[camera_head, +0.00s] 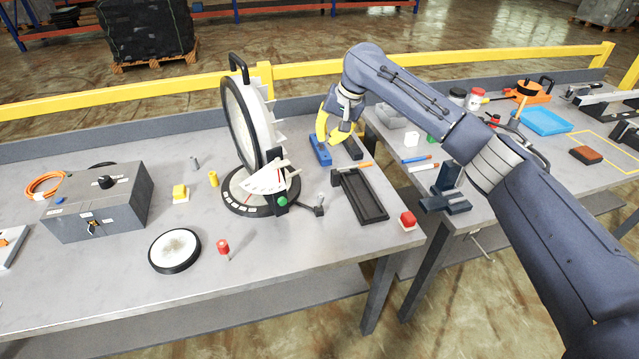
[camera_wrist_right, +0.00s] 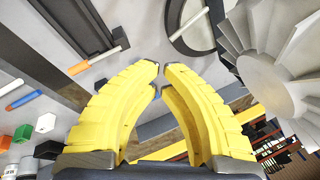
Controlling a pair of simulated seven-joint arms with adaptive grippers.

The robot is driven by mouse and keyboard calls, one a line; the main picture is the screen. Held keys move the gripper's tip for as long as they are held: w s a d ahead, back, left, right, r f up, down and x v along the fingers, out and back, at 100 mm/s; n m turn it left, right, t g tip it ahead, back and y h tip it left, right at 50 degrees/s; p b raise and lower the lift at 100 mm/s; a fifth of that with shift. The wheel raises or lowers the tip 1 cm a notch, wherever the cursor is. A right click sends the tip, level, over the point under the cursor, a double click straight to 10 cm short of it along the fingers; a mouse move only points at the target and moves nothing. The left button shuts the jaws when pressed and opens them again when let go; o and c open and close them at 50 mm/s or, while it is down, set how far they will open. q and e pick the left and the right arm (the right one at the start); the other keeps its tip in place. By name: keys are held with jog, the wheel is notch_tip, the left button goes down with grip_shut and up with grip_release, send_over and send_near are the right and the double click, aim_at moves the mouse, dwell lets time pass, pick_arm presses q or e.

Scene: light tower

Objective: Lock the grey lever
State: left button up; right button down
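The light tower (camera_head: 258,130) stands on the table with its large round lamp facing left. A short lever with a small grey knob (camera_head: 320,197) sits on a black foot at the right of the tower's round base; I take it to be the grey lever, but cannot tell its lock state. My right gripper (camera_head: 327,139) has yellow fingers and hangs behind and above this lever, right of the lamp, apart from it. In the right wrist view its fingertips (camera_wrist_right: 160,66) nearly meet, with nothing held between them. The finned lamp back (camera_wrist_right: 278,55) is close at the right. My left gripper is out of view.
A black tray (camera_head: 361,197) and a red button (camera_head: 407,219) lie right of the tower. A blue block (camera_head: 320,151) lies near the right gripper. A grey box (camera_head: 98,205) and round disc (camera_head: 175,250) are at left.

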aim_at(320, 201)
jog(key=shift+s+a+r+n+g+h, duration=0.25)
jog(key=shift+s+n+h, duration=0.2)
jog(key=shift+s, duration=0.4)
jog(key=shift+s+a+n+g+h, duration=0.15)
jog(key=shift+s+a+n+h, duration=0.3)
jog(key=shift+s, duration=0.4)
jog(key=shift+s+a+r+n+g+h, duration=0.2)
jog(key=shift+s+n+h, duration=0.3)
jog(key=shift+s, duration=0.35)
jog(key=shift+f, duration=0.15)
notch_tip(320, 201, down, 11)
jog(key=s, duration=0.2)
jog(key=shift+s+a, duration=0.25)
jog(key=shift+s, duration=0.15)
